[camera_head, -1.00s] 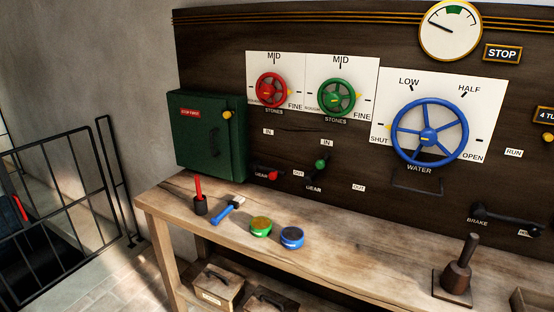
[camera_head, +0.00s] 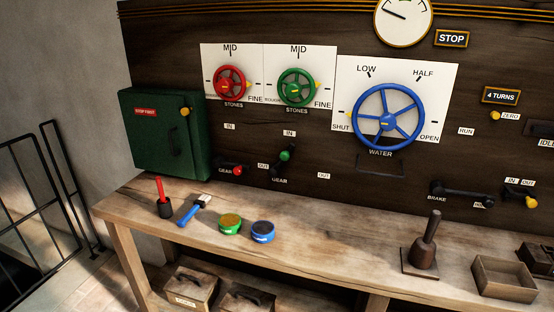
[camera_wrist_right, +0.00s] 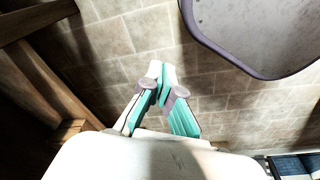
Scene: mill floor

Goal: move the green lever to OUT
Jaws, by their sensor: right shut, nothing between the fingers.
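The green lever (camera_head: 284,156) is on the dark panel below the green wheel, with its green knob raised and its dark arm running down to the GEAR label. An IN label (camera_head: 289,133) is just above the knob. An OUT label (camera_head: 323,176) is to the lower right, apart from the knob. My right gripper (camera_wrist_right: 160,72) shows in the right wrist view, shut and empty, over a tiled floor and away from the lever. My left gripper is in neither view.
A red-knobbed lever (camera_head: 237,171) is left of the green one. The workbench (camera_head: 330,257) below the panel holds a red-handled tool (camera_head: 160,187), a blue brush (camera_head: 194,211), two tins and a wooden-handled tool (camera_head: 427,245). A green box (camera_head: 165,135) is mounted at left.

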